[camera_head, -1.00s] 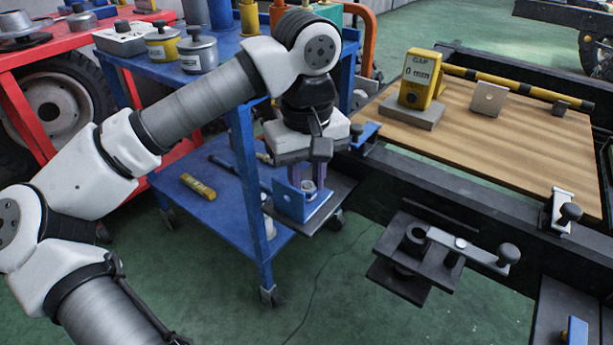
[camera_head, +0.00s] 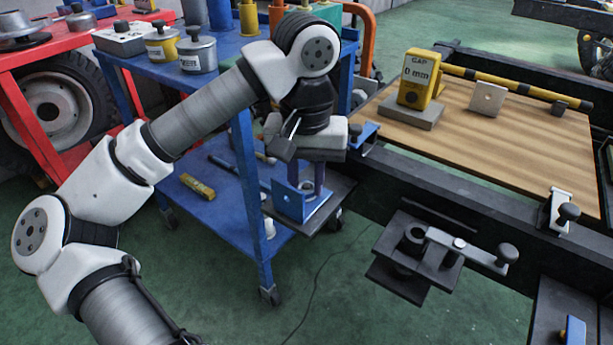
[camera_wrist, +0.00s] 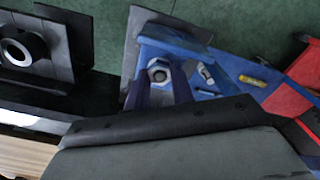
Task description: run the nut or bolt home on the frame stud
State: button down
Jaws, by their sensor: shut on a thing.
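A blue angle bracket (camera_head: 299,203) stands on a dark plate that juts from the frame. In the wrist view, a silver hex nut (camera_wrist: 158,73) with a dark round centre sits at the bracket (camera_wrist: 196,49). My gripper (camera_wrist: 161,80) has its two fingers on either side of the nut and is shut on it. In the head view, my gripper (camera_head: 313,187) points down over the bracket, and its fingers and the bracket hide most of the nut. The stud's thread and the gap under the nut cannot be made out.
A blue cart (camera_head: 240,180) stands close behind and left of the bracket. The black frame rail (camera_head: 420,183) runs to the right, with a clamp fixture (camera_head: 415,243) on its near side. A yellow gap gauge (camera_head: 420,80) stands on the wooden board (camera_head: 510,135).

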jog(key=shift+a, duration=0.1)
jog(key=m, duration=0.6)
jog(key=shift+p, duration=0.4)
jog(key=c, duration=1.1)
grip_release()
jog(key=shift+c, duration=1.2)
jog(key=n, duration=0.5)
jog(key=shift+n+b, duration=0.4)
jog(key=n, duration=0.6)
